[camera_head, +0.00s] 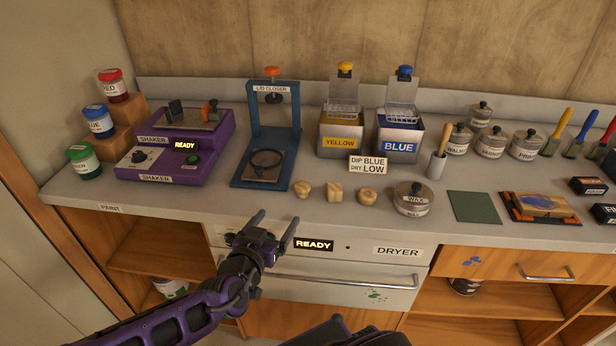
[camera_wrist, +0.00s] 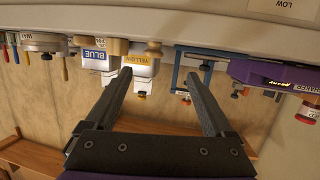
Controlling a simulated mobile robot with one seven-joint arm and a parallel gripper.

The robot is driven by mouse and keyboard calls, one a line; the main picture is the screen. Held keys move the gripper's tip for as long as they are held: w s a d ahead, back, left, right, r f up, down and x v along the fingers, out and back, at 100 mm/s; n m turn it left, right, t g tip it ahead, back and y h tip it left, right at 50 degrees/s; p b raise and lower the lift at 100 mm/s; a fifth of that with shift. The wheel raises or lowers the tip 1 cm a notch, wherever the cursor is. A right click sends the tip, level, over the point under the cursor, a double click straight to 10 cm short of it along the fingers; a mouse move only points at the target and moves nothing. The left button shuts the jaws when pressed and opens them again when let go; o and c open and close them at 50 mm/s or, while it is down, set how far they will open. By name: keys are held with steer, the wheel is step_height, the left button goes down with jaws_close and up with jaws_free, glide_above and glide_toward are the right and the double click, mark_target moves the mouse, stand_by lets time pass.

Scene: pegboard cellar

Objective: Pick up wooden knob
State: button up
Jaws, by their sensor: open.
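Three small light-wood pieces stand in a row near the counter's front edge: a rounded left piece (camera_head: 303,189), a blockier middle piece (camera_head: 335,193) and a rounded right piece (camera_head: 367,196). I cannot tell for sure which is the wooden knob. My gripper (camera_head: 276,223) is open and empty, in front of the counter edge, to the left of and nearer than the pieces. In the wrist view, upside down, the open jaws (camera_wrist: 158,76) show wooden pieces (camera_wrist: 153,49) beyond the left finger, partly overlapping the tins.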

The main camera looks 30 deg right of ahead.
mark_target(300, 192)
steer(key=shift+h, duration=0.4)
steer(key=x, duration=0.4)
steer(key=b+x, duration=0.1)
steer(key=x, duration=0.3)
steer(key=b+x, duration=0.1)
steer(key=x, duration=0.4)
steer(key=shift+s+d+r, duration=0.25)
steer(key=shift+s+d, duration=0.1)
steer(key=shift+d, duration=0.05)
steer(key=shift+x, duration=2.7)
steer(key=shift+a+r, duration=0.1)
steer(key=shift+c, duration=0.3)
steer(key=c, duration=1.3)
jaws_close()
steer(key=shift+r, duration=0.1)
